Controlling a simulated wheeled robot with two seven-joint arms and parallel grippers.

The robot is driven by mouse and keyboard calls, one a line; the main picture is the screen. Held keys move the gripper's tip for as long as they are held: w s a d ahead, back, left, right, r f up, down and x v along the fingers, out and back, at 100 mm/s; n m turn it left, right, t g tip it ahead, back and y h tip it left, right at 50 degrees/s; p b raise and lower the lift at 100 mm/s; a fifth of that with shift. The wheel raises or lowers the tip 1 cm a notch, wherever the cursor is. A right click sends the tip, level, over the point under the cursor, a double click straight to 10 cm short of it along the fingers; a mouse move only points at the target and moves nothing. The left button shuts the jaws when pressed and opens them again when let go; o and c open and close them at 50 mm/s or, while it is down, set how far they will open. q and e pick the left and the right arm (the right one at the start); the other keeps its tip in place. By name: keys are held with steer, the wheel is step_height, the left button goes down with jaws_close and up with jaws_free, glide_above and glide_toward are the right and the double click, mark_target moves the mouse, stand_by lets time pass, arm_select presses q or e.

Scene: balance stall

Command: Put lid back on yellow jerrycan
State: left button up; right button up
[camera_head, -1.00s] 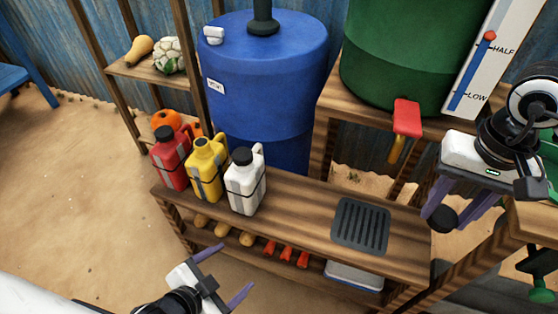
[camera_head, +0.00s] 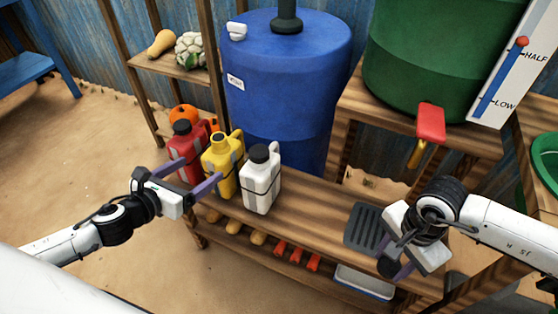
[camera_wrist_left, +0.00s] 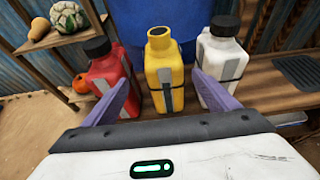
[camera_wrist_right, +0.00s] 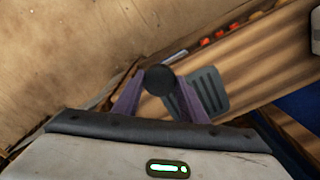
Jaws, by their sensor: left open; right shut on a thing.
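The yellow jerrycan (camera_head: 222,172) stands upright on the bench between a red and a white jerrycan. Its mouth is open, with no lid on it, and it also shows in the left wrist view (camera_wrist_left: 165,78). My left gripper (camera_head: 177,178) is open in front of the jerrycans, its fingers pointing at them; in its wrist view the yellow one lies between the fingertips, further off. My right gripper (camera_head: 397,268) is shut on a black round lid (camera_wrist_right: 160,80), held near the dark slatted mat at the right of the bench.
The red jerrycan (camera_head: 185,150) and the white jerrycan (camera_head: 262,182) both wear black lids and stand close on either side. The slatted mat (camera_head: 362,226) lies on the bench (camera_head: 310,208). A blue barrel (camera_head: 280,85) stands behind. The bench between white jerrycan and mat is clear.

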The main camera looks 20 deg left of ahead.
mark_target(208, 165)
arm_select(q)
steer(key=shift+b+x, duration=0.75)
steer(key=shift+x, duration=2.7)
arm_select(e)
steer(key=shift+f, duration=0.75)
arm_select(q)
steer(key=shift+s, duration=0.1)
steer(key=shift+f, duration=0.15)
steer(key=x, duration=0.1)
steer(key=b+x, duration=0.1)
steer(key=x, duration=0.3)
steer(key=shift+d+f, duration=0.15)
steer(key=shift+d, duration=0.2)
arm_select(e)
steer(key=shift+f, duration=0.75)
